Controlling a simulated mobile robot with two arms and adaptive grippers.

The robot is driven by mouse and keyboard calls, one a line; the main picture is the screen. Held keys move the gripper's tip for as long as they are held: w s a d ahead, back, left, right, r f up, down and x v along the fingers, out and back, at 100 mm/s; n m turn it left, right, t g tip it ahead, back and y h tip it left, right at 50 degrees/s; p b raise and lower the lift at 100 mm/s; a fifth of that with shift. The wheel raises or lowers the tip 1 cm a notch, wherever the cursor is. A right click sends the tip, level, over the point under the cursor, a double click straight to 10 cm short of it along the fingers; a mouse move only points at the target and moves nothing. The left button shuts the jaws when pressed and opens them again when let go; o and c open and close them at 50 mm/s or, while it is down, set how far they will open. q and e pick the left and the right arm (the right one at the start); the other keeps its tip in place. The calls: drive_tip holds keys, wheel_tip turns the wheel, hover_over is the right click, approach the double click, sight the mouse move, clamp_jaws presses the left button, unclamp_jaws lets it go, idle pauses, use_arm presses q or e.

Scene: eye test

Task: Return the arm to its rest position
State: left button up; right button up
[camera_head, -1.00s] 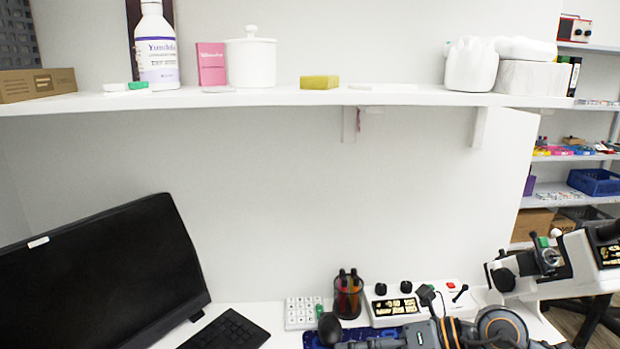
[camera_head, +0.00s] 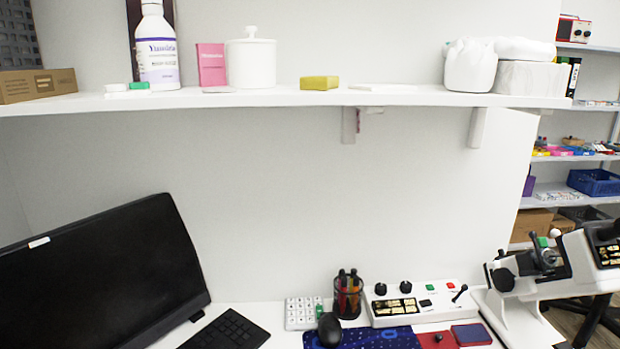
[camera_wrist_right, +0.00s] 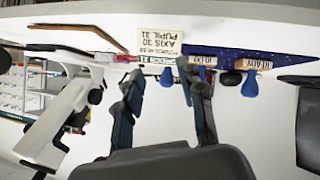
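My right gripper (camera_wrist_right: 163,82) shows only in the right wrist view. Past the fingertips lie a printed card (camera_wrist_right: 160,40) and a dark blue mat (camera_wrist_right: 225,55) on the white desk. A white device with dark knobs (camera_wrist_right: 60,112) stands to the left of the fingers in that view. Neither arm shows in the head view, and my left gripper is in no view.
A loaded shelf (camera_head: 300,97) runs above; the wall between is clear.

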drive_tip(key=s+a+f+m+g+y, duration=0.15)
drive_tip(key=s+f+g, duration=0.25)
drive_tip(key=s, duration=0.4)
drive_tip(key=s+a+f+g+y, duration=0.1)
drive_tip(key=s+a+f+g, duration=0.1)
drive_tip(key=s+f+g, duration=0.45)
drive_tip(key=s+f+t+p, duration=0.1)
drive_tip(key=s+f, duration=0.1)
drive_tip(key=f, duration=1)
drive_tip(key=s+f+t+p, duration=0.1)
drive_tip(key=s+f, duration=0.1)
drive_tip(key=f, duration=1)
drive_tip(key=s+d+f+g+p, duration=0.1)
drive_tip(key=s+d+f, duration=0.2)
drive_tip(key=s+f, duration=1)
drive_tip(key=s, duration=0.2)
drive_tip(key=shift+s+n+g+h, duration=0.35)
